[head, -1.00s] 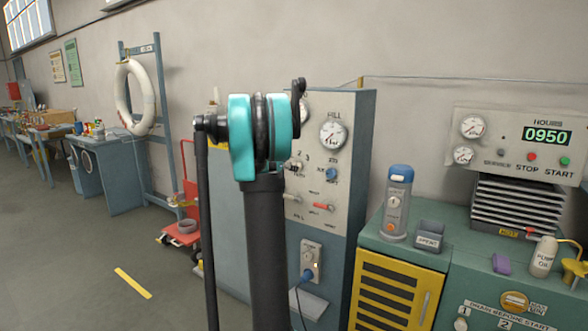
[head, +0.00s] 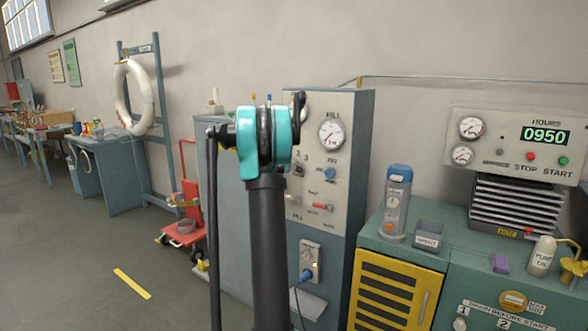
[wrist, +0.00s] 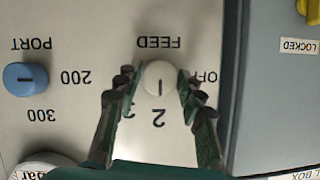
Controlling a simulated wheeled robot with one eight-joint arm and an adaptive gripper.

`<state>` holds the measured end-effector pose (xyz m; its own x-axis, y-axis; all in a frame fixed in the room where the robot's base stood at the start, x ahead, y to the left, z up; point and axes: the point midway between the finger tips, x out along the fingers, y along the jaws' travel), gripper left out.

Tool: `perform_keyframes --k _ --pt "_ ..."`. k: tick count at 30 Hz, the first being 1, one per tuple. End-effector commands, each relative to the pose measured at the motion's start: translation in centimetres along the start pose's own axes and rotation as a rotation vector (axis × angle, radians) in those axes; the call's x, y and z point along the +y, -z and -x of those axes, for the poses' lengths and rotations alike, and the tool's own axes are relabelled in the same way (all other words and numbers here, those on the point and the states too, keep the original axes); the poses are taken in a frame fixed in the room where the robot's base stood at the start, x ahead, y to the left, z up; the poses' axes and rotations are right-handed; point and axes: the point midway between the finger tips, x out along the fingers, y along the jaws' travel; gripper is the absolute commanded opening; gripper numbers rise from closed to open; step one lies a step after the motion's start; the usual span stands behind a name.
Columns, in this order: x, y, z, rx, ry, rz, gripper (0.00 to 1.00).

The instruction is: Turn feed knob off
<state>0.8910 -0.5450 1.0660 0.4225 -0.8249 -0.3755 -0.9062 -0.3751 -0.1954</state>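The feed knob (wrist: 159,80) is a round white knob with a dark pointer line, on a pale panel that appears upside down in the wrist view. The line points down in that picture, toward the 2; the OFF mark is to the right, partly covered by a finger. My gripper (wrist: 157,82) is open, with one dark green finger on each side of the knob and apparently small gaps. In the head view, my teal and black arm stands in front of the panel (head: 346,130), hiding most of the gripper and knob area.
A blue port knob (wrist: 25,78) is left of the feed knob in the wrist view. A pressure gauge (head: 331,134), a red switch (head: 322,207) and a socket with a blue plug (head: 306,276) are on the same cabinet. A green bench (head: 420,251) stands to the right.

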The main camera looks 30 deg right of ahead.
Motion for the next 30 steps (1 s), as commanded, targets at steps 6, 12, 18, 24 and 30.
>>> perform_keyframes --k 6,12,18,24,30 --pt "0.00 0.00 0.02 0.000 0.000 0.000 0.08" --pt "-0.01 0.00 0.02 0.000 -0.004 0.009 0.06" --pt "-0.07 -0.01 0.02 0.000 -0.028 0.069 0.06" --pt "-0.23 -0.06 0.05 0.000 -0.080 0.194 0.06" --pt "-0.34 -0.08 0.01 0.000 -0.151 0.364 0.06"
